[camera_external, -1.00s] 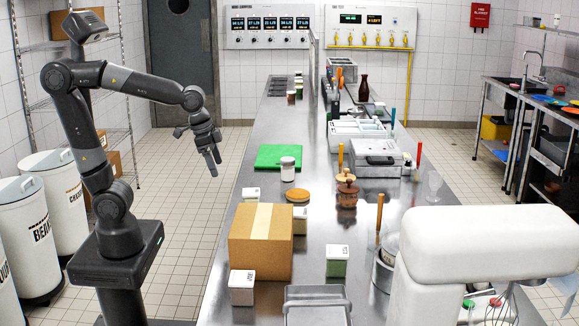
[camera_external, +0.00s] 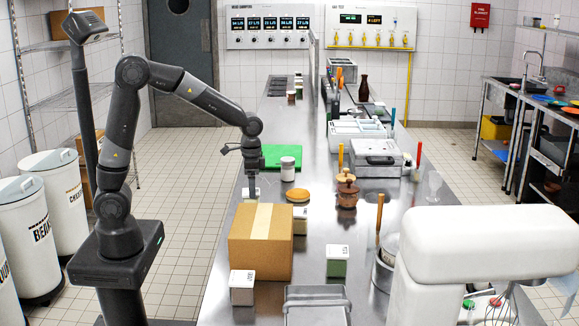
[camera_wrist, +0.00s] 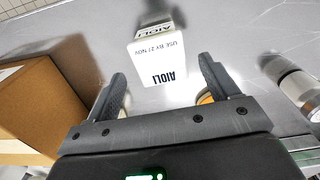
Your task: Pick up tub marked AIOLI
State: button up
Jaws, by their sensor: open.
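The white tub marked AIOLI (camera_wrist: 159,62) stands on the steel counter in the wrist view, its black lettering facing my camera. It lies ahead of and between the fingers of my gripper (camera_wrist: 162,92), which are open with nothing between them. In the external view my gripper (camera_external: 251,176) hangs over the near left edge of the counter, beside the green board. A white tub (camera_external: 250,193) shows just below it, partly covered by the gripper. Whether the fingers reach around the tub cannot be told there.
A cardboard box (camera_external: 262,242) stands close by; it also fills the left of the wrist view (camera_wrist: 40,108). A green board (camera_external: 270,152), a lidded jar (camera_external: 288,168) and a round tan item (camera_external: 297,195) are near. Other tubs (camera_external: 242,287) (camera_external: 337,262) stand around the box.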

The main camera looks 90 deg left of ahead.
aim_at(251, 200)
jog(key=f, duration=0.6)
jog(key=shift+s+f, duration=0.25)
jog(key=shift+f, duration=0.05)
jog(key=c, duration=1.2)
jog(key=shift+o, duration=0.2)
jog(key=shift+r, duration=0.1)
